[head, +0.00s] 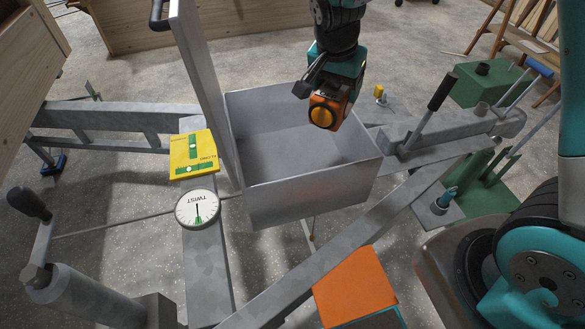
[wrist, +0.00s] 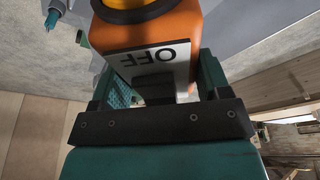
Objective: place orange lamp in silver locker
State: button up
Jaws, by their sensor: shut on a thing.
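The orange lamp (head: 328,112) is a small orange box with a round amber lens. In the wrist view the lamp (wrist: 185,35) shows a white plate reading OFF. My gripper (head: 318,92) is shut on it, and in the wrist view the gripper (wrist: 160,105) has a finger on each side of the lamp. The silver locker (head: 315,195) is an open metal box with its lid standing upright at the left. From the head view the lamp appears over the locker's back right part. I cannot tell its exact height above the rim. The locker's visible floor is bare.
A yellow level plate (head: 194,152) and a white TWIST dial (head: 197,208) sit left of the locker. The upright lid (head: 205,85) is a tall obstacle. A lever with a black handle (head: 432,105) stands at the right. An orange-topped box (head: 355,285) is in front.

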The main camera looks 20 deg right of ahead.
notch_tip(320, 180, down, 4)
jog(key=b, duration=0.3)
jog(key=shift+w+a+f, duration=0.1)
jog(key=shift+w+a, duration=0.05)
notch_tip(320, 180, down, 20)
jog(key=shift+r+b, duration=0.1)
jog(key=shift+b, duration=0.65)
jog(key=o, duration=1)
